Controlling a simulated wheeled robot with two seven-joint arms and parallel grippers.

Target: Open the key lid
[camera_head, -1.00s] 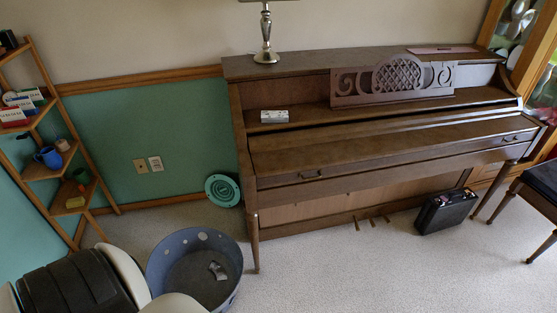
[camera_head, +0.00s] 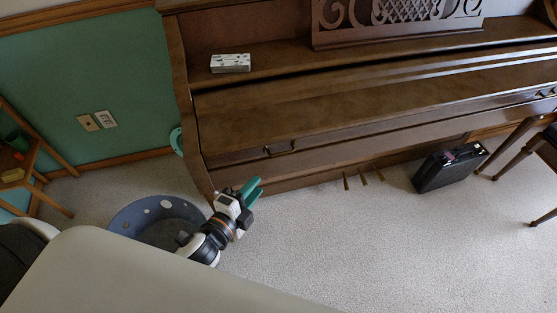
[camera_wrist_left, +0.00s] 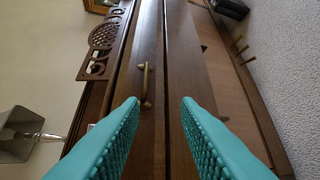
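The piano's brown key lid (camera_head: 360,95) is closed, lying over the keys. A small handle (camera_head: 281,148) sits near the left end of its front; another handle (camera_head: 545,92) is near the right end. My left gripper (camera_head: 254,188), with teal fingers, is in front of the piano, below and left of the left handle. In the left wrist view the two fingers are apart with nothing between them, and a brass handle (camera_wrist_left: 146,82) shows ahead, close to the left finger's tip. The gripper appears apart from the handle. My right gripper is not in view.
A blue-grey tub (camera_head: 160,210) stands on the floor beside my left arm. A black case (camera_head: 450,168) is under the piano. Carpet in front is clear.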

